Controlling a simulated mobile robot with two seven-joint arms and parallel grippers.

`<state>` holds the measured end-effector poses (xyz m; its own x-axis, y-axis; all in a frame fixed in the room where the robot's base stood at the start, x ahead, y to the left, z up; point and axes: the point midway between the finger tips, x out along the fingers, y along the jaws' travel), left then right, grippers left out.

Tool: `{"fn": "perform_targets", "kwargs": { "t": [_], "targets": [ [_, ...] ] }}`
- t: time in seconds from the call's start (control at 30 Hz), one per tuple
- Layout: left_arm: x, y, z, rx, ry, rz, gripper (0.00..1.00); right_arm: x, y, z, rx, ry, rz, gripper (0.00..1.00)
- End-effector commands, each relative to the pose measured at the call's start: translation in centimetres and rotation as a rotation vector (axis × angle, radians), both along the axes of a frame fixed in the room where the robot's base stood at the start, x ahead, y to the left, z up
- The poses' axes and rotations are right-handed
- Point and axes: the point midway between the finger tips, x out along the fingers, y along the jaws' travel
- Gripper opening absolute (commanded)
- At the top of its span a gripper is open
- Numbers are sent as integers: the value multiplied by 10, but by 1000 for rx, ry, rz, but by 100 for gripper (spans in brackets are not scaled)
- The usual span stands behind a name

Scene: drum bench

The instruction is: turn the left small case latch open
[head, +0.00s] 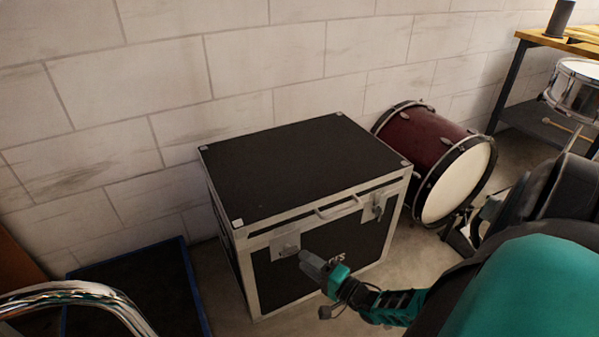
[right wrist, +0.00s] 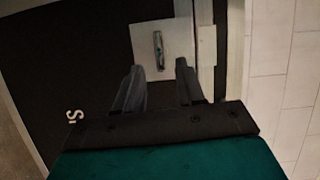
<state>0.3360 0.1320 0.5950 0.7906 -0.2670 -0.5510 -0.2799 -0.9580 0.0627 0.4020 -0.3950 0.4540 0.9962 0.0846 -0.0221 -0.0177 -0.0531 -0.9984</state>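The black case (head: 300,165) with metal edges stands on the floor against the wall, lid down. Its left small latch (head: 285,247) is a light plate on the front face; in the right wrist view the plate (right wrist: 178,42) carries a narrow upright turning piece (right wrist: 159,50). My right gripper (head: 303,256) is in front of this latch. In the right wrist view its two fingers (right wrist: 160,68) are apart, with the turning piece just beyond their tips, between them in the picture. Contact cannot be told. My left gripper is not in view.
The case's right latch (head: 376,206) and lid handle (head: 338,208) are on the same front. A dark red drum (head: 415,138) lies close to the case's right. A blue-edged dark mat or tray (head: 130,290) is at left, near a chrome tube (head: 70,292). A bench (head: 555,42) stands far right.

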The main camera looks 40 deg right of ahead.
Motion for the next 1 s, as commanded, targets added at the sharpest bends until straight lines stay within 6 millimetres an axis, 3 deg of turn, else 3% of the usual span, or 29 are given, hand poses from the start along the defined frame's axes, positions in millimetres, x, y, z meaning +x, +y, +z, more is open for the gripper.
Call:
{"fn": "perform_targets", "kwargs": {
  "t": [0.2,0.4,0.6,1.0],
  "targets": [
    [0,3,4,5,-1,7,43,-52,-4,2,1,4,0,38],
    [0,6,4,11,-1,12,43,-81,-7,2,0,1,0,38],
    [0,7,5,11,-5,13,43,-90,-8,3,0,-1,0,38],
    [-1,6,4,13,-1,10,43,-90,-8,2,0,-1,0,38]
  ]
}}
